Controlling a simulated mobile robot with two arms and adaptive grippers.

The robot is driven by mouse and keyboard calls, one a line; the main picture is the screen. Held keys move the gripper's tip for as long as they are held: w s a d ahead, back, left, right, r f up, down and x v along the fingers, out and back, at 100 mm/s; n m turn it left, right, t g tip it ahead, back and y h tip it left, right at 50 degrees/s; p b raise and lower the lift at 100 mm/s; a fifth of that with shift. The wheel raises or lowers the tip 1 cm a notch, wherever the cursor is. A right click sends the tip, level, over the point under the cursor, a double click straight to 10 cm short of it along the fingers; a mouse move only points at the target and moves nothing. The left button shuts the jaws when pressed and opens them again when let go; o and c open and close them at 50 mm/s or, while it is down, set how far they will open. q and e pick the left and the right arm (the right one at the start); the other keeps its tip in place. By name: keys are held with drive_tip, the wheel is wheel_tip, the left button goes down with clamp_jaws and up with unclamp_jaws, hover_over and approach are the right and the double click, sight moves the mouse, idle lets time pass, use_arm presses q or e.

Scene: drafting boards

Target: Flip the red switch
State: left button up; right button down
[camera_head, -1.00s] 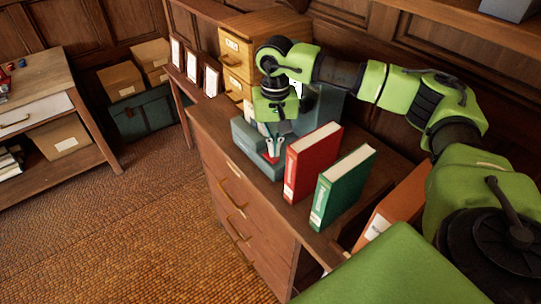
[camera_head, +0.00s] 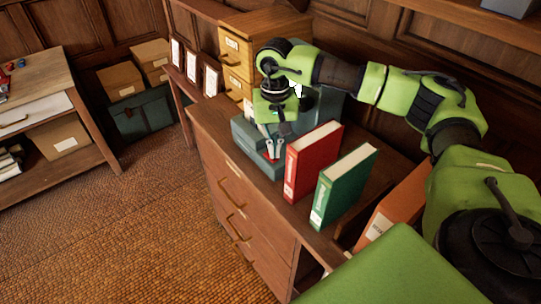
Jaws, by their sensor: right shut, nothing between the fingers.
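A grey-teal metal box (camera_head: 243,137) with a raised back part sits on the wooden cabinet, left of the red binder. My right gripper (camera_head: 273,152) points down over the front of this box. Its fingers are shut with nothing between them. My left gripper is not in view.
A red binder (camera_head: 312,162) and a green binder (camera_head: 343,187) stand upright on the cabinet, close to the right of the gripper. A wooden drawer unit (camera_head: 262,48) stands behind the box. Framed cards (camera_head: 192,68) stand at the left. The woven floor (camera_head: 140,220) is clear.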

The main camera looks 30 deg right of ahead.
drive_tip(key=shift+s+f+b, duration=0.1)
drive_tip(key=shift+f+b, duration=0.5)
drive_tip(key=shift+f, duration=0.2)
idle(0.4)
drive_tip(key=shift+r+p, duration=0.6)
drive_tip(key=shift+r, duration=0.2)
drive_tip(key=shift+r+p, duration=1.5)
drive_tip(key=shift+r, duration=1.25)
